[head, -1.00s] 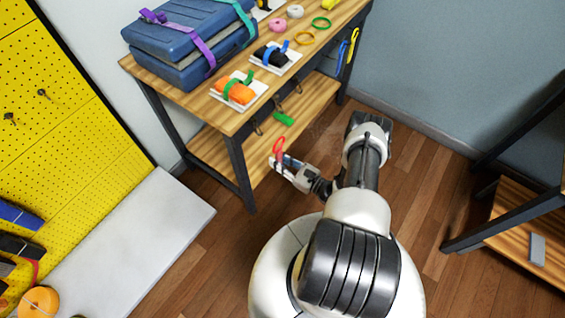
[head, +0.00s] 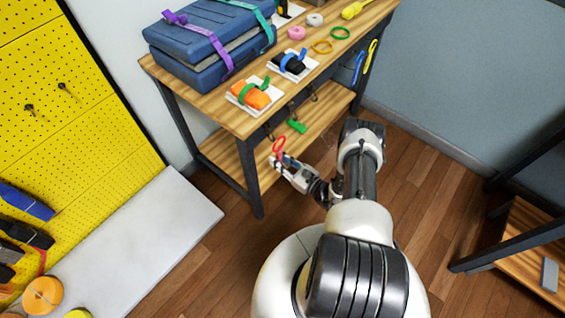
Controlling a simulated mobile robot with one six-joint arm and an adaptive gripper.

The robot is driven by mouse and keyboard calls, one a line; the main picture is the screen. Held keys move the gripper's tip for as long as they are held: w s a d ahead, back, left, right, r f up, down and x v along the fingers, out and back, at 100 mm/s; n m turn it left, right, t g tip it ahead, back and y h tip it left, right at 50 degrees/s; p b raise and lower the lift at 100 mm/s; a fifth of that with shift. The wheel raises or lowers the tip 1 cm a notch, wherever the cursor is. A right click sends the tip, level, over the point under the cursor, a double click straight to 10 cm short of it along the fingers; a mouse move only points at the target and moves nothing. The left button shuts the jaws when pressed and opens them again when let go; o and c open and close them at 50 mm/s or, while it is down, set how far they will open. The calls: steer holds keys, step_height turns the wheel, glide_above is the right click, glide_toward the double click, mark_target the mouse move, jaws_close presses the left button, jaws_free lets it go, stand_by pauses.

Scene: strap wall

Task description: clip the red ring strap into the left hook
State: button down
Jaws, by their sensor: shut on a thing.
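My gripper (head: 279,163) is shut on the red ring strap (head: 279,145). The ring stands up above the fingers as a small upright loop. It is in front of the workbench, apart from the left hook as far as this view shows. The left hook (head: 268,132) is a small dark hook under the bench's front edge, just up and left of the ring in the picture. Another hook (head: 314,95) shows farther right along the same edge.
The wooden workbench (head: 215,112) carries blue cases (head: 205,38), strapped bundles and several loose rings. A green piece (head: 297,126) is near the lower shelf (head: 222,152). A dark bench leg (head: 250,180) stands left of my gripper. The floor (head: 205,255) in front is clear.

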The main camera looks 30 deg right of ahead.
steer(key=shift+w+a+f, duration=0.3)
steer(key=shift+w+f, duration=0.35)
steer(key=shift+w, duration=0.15)
steer(key=shift+w+a+f, duration=0.3)
steer(key=shift+w+f, duration=0.3)
steer(key=shift+w, duration=0.2)
steer(key=shift+f, duration=0.1)
steer(key=c, duration=1.4)
jaws_free()
steer(key=shift+o, duration=0.2)
steer(key=shift+s, duration=0.1)
